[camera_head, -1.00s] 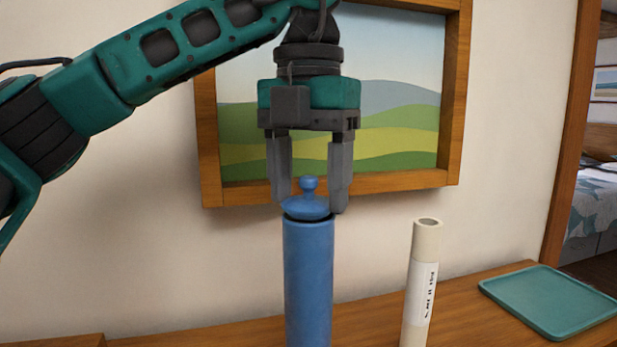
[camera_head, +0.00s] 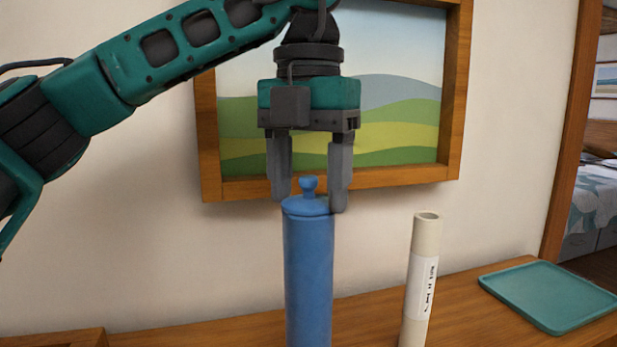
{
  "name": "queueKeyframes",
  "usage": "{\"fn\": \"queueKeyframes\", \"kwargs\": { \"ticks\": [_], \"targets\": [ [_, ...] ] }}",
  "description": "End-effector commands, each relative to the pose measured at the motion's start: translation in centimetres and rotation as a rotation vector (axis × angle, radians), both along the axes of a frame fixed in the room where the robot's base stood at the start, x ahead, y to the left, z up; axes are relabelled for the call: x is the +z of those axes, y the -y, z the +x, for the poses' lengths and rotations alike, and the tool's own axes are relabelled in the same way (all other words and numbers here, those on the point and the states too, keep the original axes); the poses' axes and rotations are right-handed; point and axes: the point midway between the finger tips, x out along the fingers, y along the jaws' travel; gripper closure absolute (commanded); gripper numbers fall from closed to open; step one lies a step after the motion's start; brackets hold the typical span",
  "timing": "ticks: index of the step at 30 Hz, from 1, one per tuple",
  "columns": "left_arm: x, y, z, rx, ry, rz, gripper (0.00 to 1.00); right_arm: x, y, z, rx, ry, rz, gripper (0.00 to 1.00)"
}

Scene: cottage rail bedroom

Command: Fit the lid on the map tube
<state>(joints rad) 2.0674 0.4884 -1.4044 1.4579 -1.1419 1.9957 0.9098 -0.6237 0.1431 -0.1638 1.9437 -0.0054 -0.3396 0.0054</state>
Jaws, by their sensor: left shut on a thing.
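The blue map tube (camera_head: 308,275) stands upright on the wooden surface, its lower end cut off by the picture's edge. The blue lid (camera_head: 307,205), with a small round knob, sits level on the tube's top with no dark gap showing. My left gripper (camera_head: 309,200) points down from above and is shut on the lid, one finger at each side of it. My right gripper is not in view.
A cream tube with a white label (camera_head: 421,280) stands to the right of the map tube. A teal tray (camera_head: 550,297) lies farther right on the wooden top (camera_head: 465,305). A framed landscape picture (camera_head: 400,130) hangs behind my gripper.

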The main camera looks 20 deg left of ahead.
Motion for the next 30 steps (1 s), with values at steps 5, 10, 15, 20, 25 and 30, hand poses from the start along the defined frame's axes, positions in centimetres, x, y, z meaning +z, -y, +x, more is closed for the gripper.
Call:
{"fn": "queueKeyframes", "kwargs": {
  "ticks": [5, 10, 15, 20, 25, 30],
  "targets": [
    [0.03, -0.01, 0.00, 0.000, 0.000, 0.000, 0.67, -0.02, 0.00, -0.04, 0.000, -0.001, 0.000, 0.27],
    [0.01, -0.01, 0.00, 0.000, 0.000, 0.000, 0.67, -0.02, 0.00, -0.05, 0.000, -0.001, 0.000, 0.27],
    [-0.18, -0.01, -0.01, 0.000, 0.000, 0.000, 0.67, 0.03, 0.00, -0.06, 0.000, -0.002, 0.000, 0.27],
    [-0.23, -0.01, -0.01, 0.000, 0.001, 0.000, 0.67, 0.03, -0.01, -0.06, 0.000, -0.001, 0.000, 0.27],
    [-0.23, -0.01, 0.00, 0.000, 0.001, 0.000, 0.29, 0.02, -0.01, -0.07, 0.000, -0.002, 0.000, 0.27],
    [-0.24, -0.01, 0.00, 0.000, 0.001, 0.000, 0.13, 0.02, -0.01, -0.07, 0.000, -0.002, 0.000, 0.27]
  ]
}}
